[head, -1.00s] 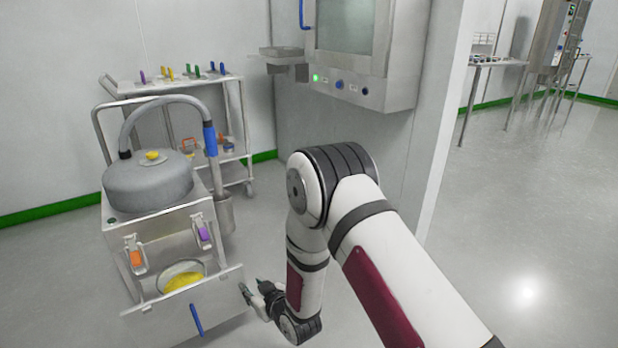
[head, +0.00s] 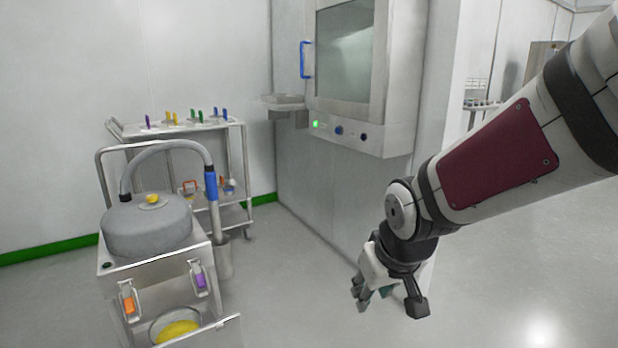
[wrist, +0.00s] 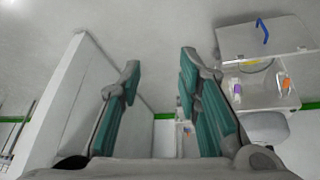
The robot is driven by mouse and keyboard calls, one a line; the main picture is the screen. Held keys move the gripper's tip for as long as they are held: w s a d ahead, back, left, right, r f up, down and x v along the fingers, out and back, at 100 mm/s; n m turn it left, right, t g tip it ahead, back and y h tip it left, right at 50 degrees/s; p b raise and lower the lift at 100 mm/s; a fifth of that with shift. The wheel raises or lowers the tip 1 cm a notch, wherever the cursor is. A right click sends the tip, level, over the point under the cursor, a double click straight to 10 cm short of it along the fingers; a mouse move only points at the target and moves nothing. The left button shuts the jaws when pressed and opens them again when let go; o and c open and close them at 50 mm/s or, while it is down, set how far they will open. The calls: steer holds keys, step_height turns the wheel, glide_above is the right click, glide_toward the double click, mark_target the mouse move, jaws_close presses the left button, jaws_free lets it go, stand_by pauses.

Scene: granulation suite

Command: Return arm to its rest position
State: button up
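My gripper (head: 389,300) hangs at the end of my arm, right of centre in the head view, over open floor and in front of the wall cabinet. In the wrist view its two teal-padded fingers (wrist: 158,85) stand well apart with nothing between them. It is clear of the grey cart machine, which stands to its left in the head view and at the upper right of the wrist view.
The cart machine (head: 150,228) has a hose, orange and purple clips and a yellow-filled bowl (head: 178,331) low in front. Behind it stands a steel trolley (head: 242,160) with coloured items. A wall cabinet (head: 345,60) has a blue handle. The floor at right is clear.

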steer(key=s+d+r+m+g, duration=0.1)
steer(key=s+d+r+g, duration=0.15)
steer(key=s, duration=0.75)
steer(key=s+d+r+m+g, duration=0.1)
steer(key=s+d+m, duration=0.15)
steer(key=s, duration=0.75)
steer(key=s+d+r+g, duration=0.2)
steer(key=s+d, duration=0.1)
steer(key=s, duration=0.8)
step_height(320, 180, up, 36)
steer(key=t+p, duration=0.4)
steer(key=p, duration=3)
steer(key=shift+w+t+h, duration=0.3)
steer(key=shift+w+t, duration=0.05)
steer(key=shift+w, duration=0.1)
